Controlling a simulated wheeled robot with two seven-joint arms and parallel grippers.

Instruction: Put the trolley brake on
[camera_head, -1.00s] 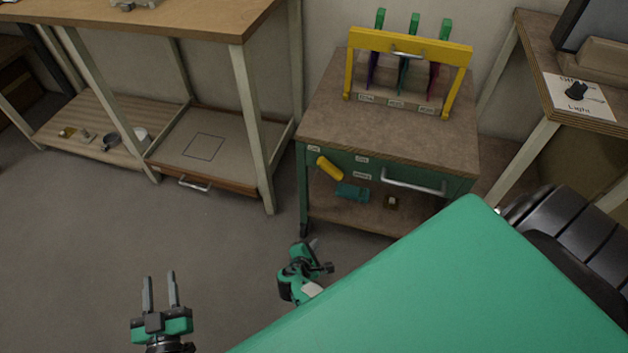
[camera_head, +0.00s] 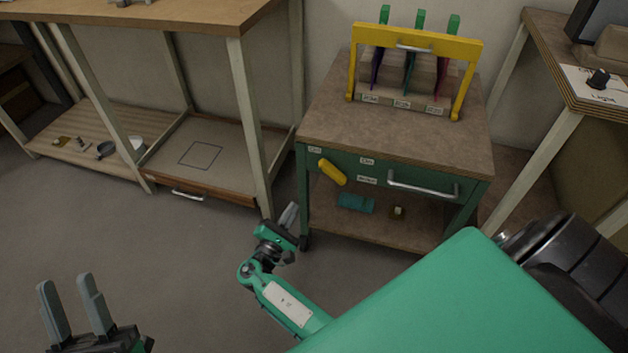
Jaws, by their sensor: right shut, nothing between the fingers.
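The trolley (camera_head: 395,140) is a green cabinet with a brown top and a lower shelf, standing at the centre right. A yellow lever (camera_head: 332,172) sits tilted on the left of its front, running down to the right, with small labels around it too small to read. My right gripper (camera_head: 290,215) is shut and empty, just left of the trolley's front left leg, below and left of the lever and apart from it. My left gripper (camera_head: 76,305) is open and empty at the lower left, over the floor, far from the trolley.
A yellow frame (camera_head: 415,45) with several green-handled tools stands on the trolley top. A silver drawer handle (camera_head: 423,189) is right of the lever. A teal block (camera_head: 356,203) lies on the lower shelf. A workbench (camera_head: 235,25) stands left, another bench (camera_head: 560,70) right. Floor between is clear.

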